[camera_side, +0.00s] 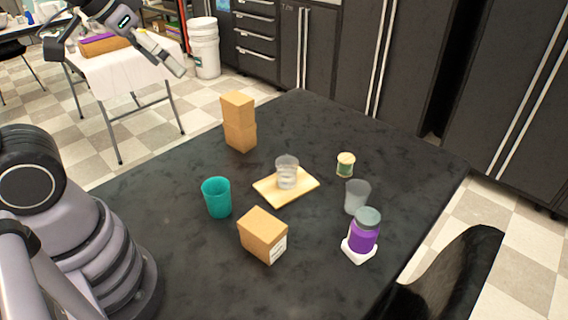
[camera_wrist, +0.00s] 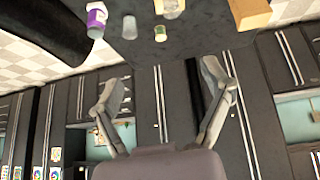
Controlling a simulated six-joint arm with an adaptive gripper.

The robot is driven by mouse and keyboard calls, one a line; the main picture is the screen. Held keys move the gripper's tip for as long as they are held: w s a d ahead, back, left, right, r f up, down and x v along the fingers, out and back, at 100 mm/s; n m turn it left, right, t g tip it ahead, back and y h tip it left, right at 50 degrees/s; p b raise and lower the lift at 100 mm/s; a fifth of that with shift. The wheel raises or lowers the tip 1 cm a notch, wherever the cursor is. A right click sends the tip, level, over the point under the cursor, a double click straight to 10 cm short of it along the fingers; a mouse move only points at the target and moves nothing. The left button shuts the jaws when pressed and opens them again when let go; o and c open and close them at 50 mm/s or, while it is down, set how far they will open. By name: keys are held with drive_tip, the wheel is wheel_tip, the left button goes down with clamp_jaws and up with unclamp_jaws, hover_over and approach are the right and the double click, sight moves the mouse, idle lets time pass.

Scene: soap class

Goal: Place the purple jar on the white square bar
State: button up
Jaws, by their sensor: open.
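The purple jar (camera_side: 364,234) with a grey-green lid stands upright on the white square bar (camera_side: 357,254) at the right front of the dark table. The bar's edges show beneath the jar. My gripper (camera_side: 178,68) is raised at the upper left of the side view, far from the jar. The wrist view shows its two fingers (camera_wrist: 166,77) spread wide with nothing between them.
A clear glass stands on a wooden board (camera_side: 268,190). A frosted cup (camera_side: 357,196) is close behind the jar.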

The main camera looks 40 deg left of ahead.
drive_tip(key=s+a+r+g+y, duration=0.1)
drive_tip(key=s+a, duration=0.1)
drive_tip(key=s, duration=0.5)
drive_tip(key=shift+a+n, duration=0.3)
drive_tip(key=shift+a, duration=0.05)
